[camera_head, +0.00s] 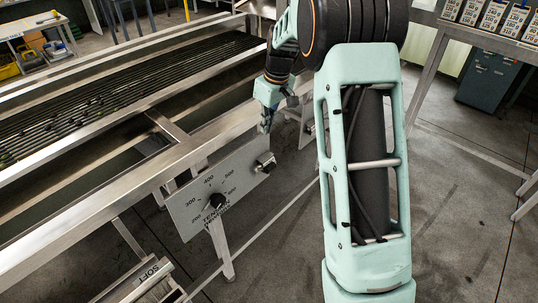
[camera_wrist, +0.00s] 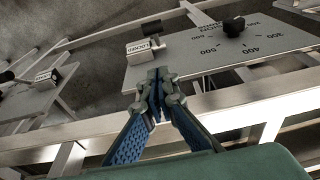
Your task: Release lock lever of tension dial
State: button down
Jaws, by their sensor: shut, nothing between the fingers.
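The tension dial panel (camera_head: 188,206) is a grey plate on the side of the roller frame. Its black round dial knob (camera_head: 216,201) sits among printed numbers, and the knob also shows in the wrist view (camera_wrist: 233,27). In the wrist view, the black lever handle (camera_wrist: 151,27) stands beside a white lettered block (camera_wrist: 143,52). My gripper (camera_head: 266,126) is above the lever, apart from it. In the wrist view, its blue fingers (camera_wrist: 157,100) meet at the tips and are empty.
A metal frame rail (camera_wrist: 255,108) runs close beneath my gripper. A second panel with a lettered block (camera_wrist: 46,79) stands at the left in the wrist view. The roller bed (camera_head: 105,100) fills the left of the head view. Open floor (camera_head: 470,200) lies to the right.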

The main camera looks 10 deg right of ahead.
jog(key=shift+f, duration=0.1)
jog(key=p, duration=0.1)
send_over(269, 165)
jog(key=w+a, duration=0.2)
jog(key=f, duration=0.9)
jog(key=shift+w+d+f, duration=0.15)
jog(key=shift+w+f, duration=0.05)
jog(key=shift+f, duration=0.2)
jog(key=shift+s+d+f+p, duration=0.25)
jog(key=shift+s+f, duration=0.05)
jog(key=shift+f, duration=0.2)
jog(key=shift+s+d+f+p, duration=0.2)
jog(key=shift+s+f, duration=0.1)
jog(key=shift+f, duration=0.2)
jog(key=shift+s+d+f, duration=0.25)
jog(key=shift+s+f, duration=0.05)
jog(key=shift+f, duration=0.3)
jog(key=shift+f+b, duration=0.15)
jog(key=shift+b, duration=0.15)
jog(key=shift+d+f+b, duration=0.1)
jog(key=shift+f+b, duration=0.05)
jog(key=shift+b, duration=0.2)
jog(key=shift+s, duration=0.2)
jog(key=shift+d+t+b, duration=0.1)
jog(key=shift+t+b, duration=0.2)
jog(key=shift+b, duration=0.25)
